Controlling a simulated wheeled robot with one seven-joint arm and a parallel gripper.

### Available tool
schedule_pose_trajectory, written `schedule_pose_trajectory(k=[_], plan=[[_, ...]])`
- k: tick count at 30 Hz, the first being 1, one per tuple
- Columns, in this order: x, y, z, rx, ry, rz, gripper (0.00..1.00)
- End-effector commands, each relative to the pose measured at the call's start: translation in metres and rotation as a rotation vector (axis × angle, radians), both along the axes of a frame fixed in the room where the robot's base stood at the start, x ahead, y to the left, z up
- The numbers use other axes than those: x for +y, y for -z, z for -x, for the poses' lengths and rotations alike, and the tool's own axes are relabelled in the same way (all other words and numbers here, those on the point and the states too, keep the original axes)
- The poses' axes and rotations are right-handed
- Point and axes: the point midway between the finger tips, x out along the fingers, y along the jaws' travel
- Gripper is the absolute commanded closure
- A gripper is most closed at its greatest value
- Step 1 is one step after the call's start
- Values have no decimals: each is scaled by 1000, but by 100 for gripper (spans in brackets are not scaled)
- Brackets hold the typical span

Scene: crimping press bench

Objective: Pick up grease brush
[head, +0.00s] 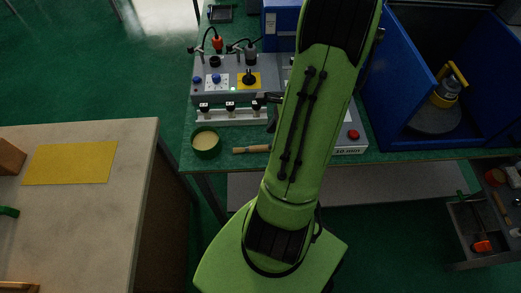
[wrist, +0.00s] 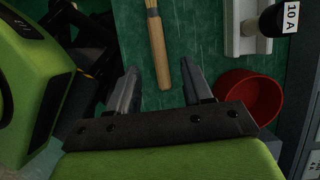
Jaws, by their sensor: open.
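The grease brush (head: 252,149) lies on the green bench top near its front edge, right of a green pot of pale grease (head: 206,144). It has a wooden handle and light bristles at its left end. In the wrist view its handle (wrist: 157,45) runs down from the top edge, with the lower end in line with the gap between my fingers. My gripper (wrist: 160,76) is open, with one finger on each side of that line. Nothing is held, and the height above the bench is hard to tell.
A grey control box (head: 235,85) with knobs stands behind the brush. A red cup (wrist: 250,97) sits right of my fingers in the wrist view, near a white fixture with a black knob marked 10 A (wrist: 281,19). A blue enclosure (head: 405,105) stands on the right.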

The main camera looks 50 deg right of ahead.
Motion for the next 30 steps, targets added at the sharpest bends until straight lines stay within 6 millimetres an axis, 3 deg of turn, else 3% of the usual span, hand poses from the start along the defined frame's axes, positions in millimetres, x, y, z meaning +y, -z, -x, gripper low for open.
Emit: schedule_pose_trajectory(k=[7, 20, 30], plan=[[14, 42, -14, 1, -3, -4, 50], [15, 45, -15, 1, -1, -1, 50], [15, 45, -15, 1, -2, -1, 100]])
